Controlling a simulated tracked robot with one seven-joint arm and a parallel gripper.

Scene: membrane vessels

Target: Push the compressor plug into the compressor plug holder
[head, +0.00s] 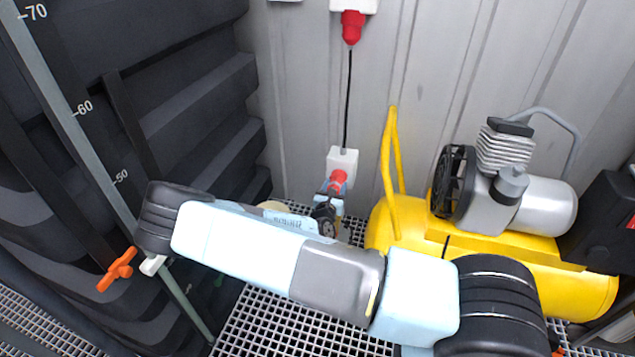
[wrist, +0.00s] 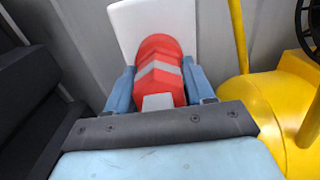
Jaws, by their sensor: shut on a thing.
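The compressor plug is red with a pale chevron mark. It shows large in the wrist view (wrist: 158,75) and small in the head view (head: 338,178). My gripper (wrist: 160,90) is shut on the plug, one blue finger on each side. The white plug holder (head: 343,160) is on the grey wall, and it shows behind the plug in the wrist view (wrist: 125,25). The plug's front end lies against or just in front of the holder. How far it sits in is hidden by the plug itself.
A yellow compressor (head: 490,255) stands close on the right, with its yellow handle (head: 388,155) beside the holder. A dark ribbed tank (head: 200,120) is on the left. Another red plug (head: 352,27) hangs higher on the wall, with a black cable (head: 348,100) running down.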

